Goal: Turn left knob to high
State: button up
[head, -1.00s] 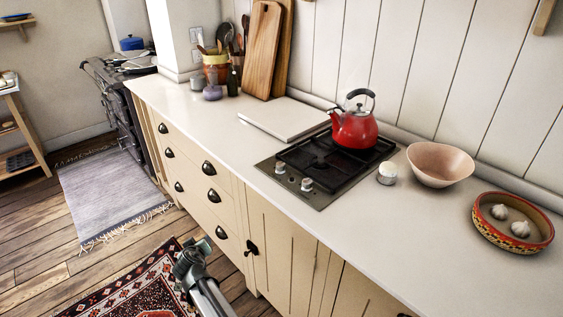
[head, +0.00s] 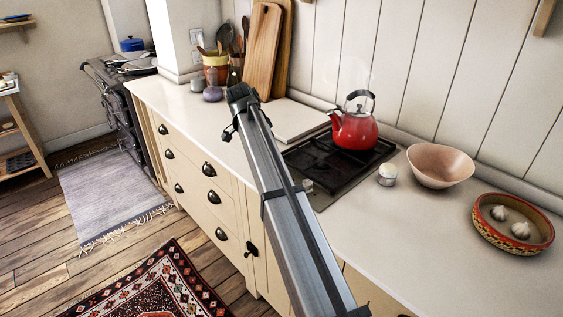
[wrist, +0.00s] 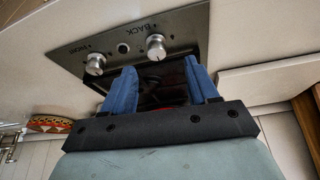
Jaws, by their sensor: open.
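The left knob (wrist: 156,46) is a round silver knob near the word BACK on the cooktop's metal control strip. It is hidden behind my arm in the head view. The wrist view is turned around, so the right knob (wrist: 95,64) shows on its left; it also shows in the head view (head: 307,186). My gripper (wrist: 160,66) has two blue fingers, open and spread apart with nothing between them. The left knob appears just beyond the fingertips, roughly in line with the gap. Contact is not visible. The head view does not show the fingers.
A red kettle (head: 354,130) stands on the cooktop (head: 335,160). A pale board (head: 300,118) lies behind left. The right-front counter is clear.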

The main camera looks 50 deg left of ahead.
jog(key=w+d+r+m+g, duration=0.2)
jog(key=w+r+g, duration=0.25)
jog(key=r, duration=0.25)
jog(key=shift+y, duration=0.3)
jog(key=f, duration=1.4)
jog(key=shift+w+a, duration=0.25)
jog(key=shift+w, duration=0.15)
jog(key=c, duration=1)
